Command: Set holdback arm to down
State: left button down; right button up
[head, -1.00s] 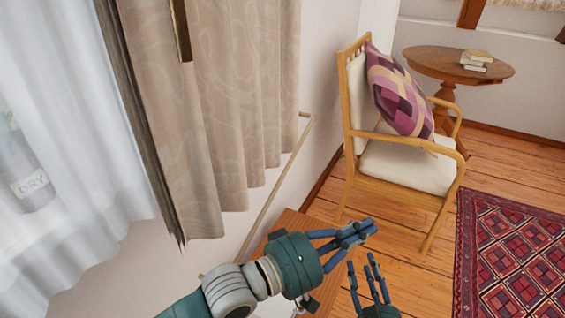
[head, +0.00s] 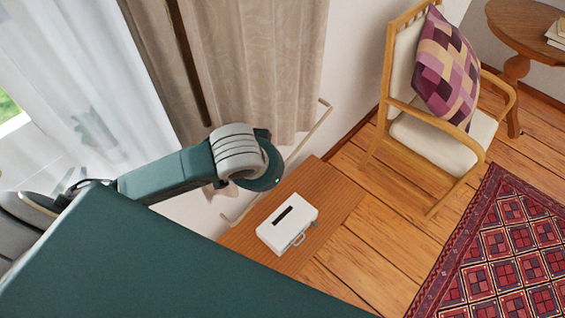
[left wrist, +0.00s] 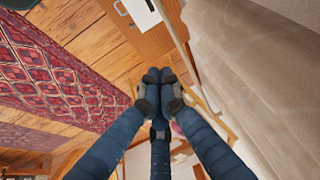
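The holdback arm appears to be the thin beige rod (head: 303,148) on the wall beside the beige curtain (head: 262,60). In the head view it slants from a bent upper end near the curtain's right edge down to the left. My left arm crosses in front of part of it. My right gripper is out of view.
A white box (head: 277,237) with a dark slot and handle lies on a low wooden surface (head: 330,185). A chair (head: 400,65) with a patchwork cushion (head: 446,68) stands to the right, near a round table (head: 525,22). A red rug (head: 505,250) covers the floor.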

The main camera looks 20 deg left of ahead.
pick_arm(q)
jog(key=a+p+x, duration=0.3)
jog(key=x, duration=0.9)
jog(key=shift+s+f+y, duration=0.15)
jog(key=shift+s+y, duration=0.05)
jog(key=shift+y, duration=0.2)
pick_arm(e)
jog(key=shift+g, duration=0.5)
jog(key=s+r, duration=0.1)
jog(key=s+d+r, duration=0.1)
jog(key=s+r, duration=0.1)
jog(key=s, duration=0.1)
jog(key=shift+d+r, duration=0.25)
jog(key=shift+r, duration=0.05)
pick_arm(q)
jog(key=shift+f, duration=0.15)
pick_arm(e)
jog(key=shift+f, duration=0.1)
